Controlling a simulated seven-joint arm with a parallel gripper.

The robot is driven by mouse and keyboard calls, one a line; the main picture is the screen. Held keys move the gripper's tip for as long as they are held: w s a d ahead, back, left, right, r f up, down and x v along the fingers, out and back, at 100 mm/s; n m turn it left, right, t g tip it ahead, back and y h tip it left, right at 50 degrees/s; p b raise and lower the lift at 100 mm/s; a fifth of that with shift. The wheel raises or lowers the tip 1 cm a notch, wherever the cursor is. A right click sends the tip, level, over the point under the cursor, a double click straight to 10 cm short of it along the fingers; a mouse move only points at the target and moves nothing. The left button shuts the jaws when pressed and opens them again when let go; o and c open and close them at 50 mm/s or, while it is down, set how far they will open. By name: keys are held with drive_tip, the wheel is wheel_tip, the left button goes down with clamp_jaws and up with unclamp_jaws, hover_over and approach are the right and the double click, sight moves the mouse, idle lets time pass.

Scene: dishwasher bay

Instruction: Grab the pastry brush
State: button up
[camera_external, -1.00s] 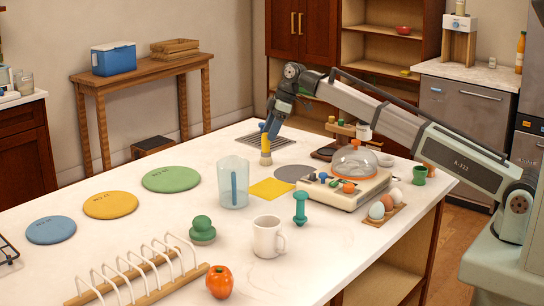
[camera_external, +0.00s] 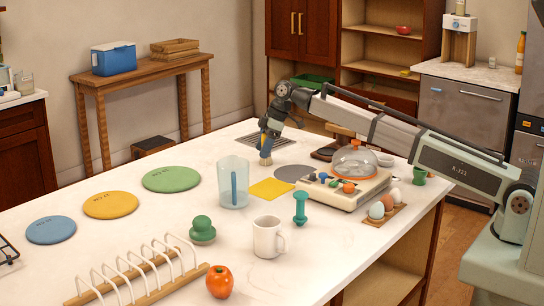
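The pastry brush (camera_external: 265,159) is at the back of the white counter, with its pale bristles pointing down and its handle leaning slightly. My gripper (camera_external: 267,136) comes down over the upper handle from above, its blue finger parts against it. It appears shut on the handle, which the fingers partly hide. I cannot tell whether the bristles touch the counter or hang just above it.
A clear measuring jug (camera_external: 233,184), a yellow square (camera_external: 271,188) and a grey disc (camera_external: 293,173) lie in front of the brush. A scale-like appliance with a glass dome (camera_external: 354,161) stands to the right. A dark grille (camera_external: 255,140) lies behind.

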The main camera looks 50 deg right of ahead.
drive_tip(key=c, duration=1.1)
